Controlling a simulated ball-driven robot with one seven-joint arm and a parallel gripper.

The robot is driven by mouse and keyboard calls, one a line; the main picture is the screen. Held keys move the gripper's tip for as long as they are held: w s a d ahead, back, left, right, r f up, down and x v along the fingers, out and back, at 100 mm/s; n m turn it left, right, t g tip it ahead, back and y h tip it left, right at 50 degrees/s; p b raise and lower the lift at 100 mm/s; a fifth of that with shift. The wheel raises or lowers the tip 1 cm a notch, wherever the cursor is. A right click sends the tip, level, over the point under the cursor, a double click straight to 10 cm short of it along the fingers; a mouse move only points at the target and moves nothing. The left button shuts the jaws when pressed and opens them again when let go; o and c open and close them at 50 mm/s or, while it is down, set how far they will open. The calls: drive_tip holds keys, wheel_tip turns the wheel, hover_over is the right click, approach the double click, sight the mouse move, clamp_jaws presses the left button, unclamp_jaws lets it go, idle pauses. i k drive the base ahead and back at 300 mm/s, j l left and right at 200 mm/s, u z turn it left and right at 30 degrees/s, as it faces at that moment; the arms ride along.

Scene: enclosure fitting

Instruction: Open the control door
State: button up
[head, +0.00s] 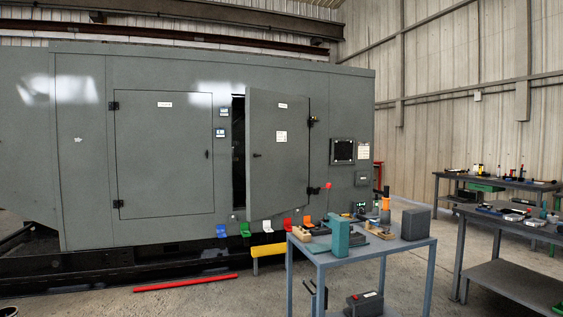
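A large grey enclosure (80,150) fills the left and middle of the head view and has two big doors. The right door (275,160) stands ajar. Its hinges are on its right side, and a dark gap (238,150) shows along its left edge. The left door (165,165) is shut, with hinges on its left and a small dark latch (207,154) on its right. Both doors bear small white labels, too small to read, so I cannot tell which is the control door. My gripper is not in view.
A blue-grey table (330,258) with tools and boxes stands in front of the enclosure's right end. Workbenches (490,218) stand at the far right. A red bar (185,283) lies on the floor. A yellow step or rail (268,250) sits below the ajar door. Front left floor is mostly clear.

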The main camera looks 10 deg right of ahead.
sight(277, 123)
drive_tip(key=i+u, duration=0.2)
drive_tip(key=u, duration=0.15)
drive_tip(key=i, duration=5.55)
